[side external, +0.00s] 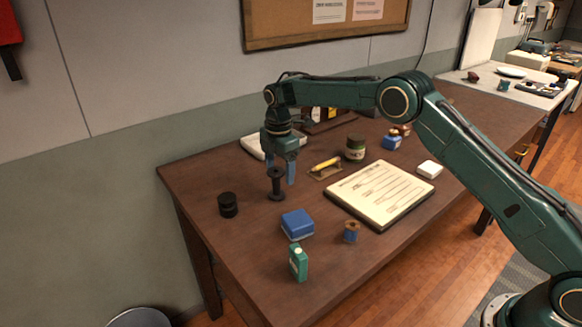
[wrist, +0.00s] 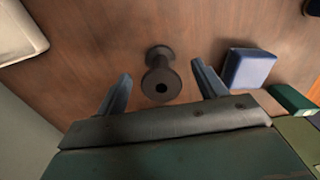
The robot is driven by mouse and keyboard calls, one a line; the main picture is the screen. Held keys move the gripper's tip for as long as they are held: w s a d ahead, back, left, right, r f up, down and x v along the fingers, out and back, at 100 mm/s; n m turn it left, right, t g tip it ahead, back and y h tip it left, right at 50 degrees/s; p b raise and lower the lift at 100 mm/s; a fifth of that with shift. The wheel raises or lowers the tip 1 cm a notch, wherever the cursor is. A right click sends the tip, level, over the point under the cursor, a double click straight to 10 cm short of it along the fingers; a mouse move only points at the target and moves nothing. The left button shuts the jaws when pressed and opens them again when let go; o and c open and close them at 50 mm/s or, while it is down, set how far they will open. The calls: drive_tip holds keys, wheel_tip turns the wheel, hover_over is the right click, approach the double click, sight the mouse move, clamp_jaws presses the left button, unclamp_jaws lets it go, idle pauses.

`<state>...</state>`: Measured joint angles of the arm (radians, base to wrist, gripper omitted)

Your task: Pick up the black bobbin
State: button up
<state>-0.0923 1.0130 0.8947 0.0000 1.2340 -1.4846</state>
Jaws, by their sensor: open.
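The black bobbin (side external: 277,185) stands upright on the brown table, with a wide flange at top and bottom and a narrow middle. My gripper (side external: 280,174) points down at it, with its blue fingers around or just behind the bobbin's upper part. In the wrist view the bobbin (wrist: 159,80) lies between the two open fingers of my gripper (wrist: 160,88), with a gap on each side. Its top flange with a dark centre hole faces the camera.
A dark round container (side external: 228,205) stands to the left. A blue box (side external: 297,224), a small blue-and-brown spool (side external: 351,232) and a green bottle (side external: 298,263) stand in front. A clipboard (side external: 380,194) lies to the right, with a yellow-topped item (side external: 326,166) and a jar (side external: 355,148) behind.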

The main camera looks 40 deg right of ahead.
drive_tip(key=shift+w+a+f, duration=0.1)
drive_tip(key=shift+a+f, duration=0.05)
drive_tip(key=shift+f, duration=2.45)
drive_tip(key=c, duration=1.1)
drive_tip(key=shift+o, duration=0.2)
drive_tip(key=shift+r, duration=0.15)
wheel_tip(320, 180, up, 20)
drive_tip(key=shift+f, duration=0.2)
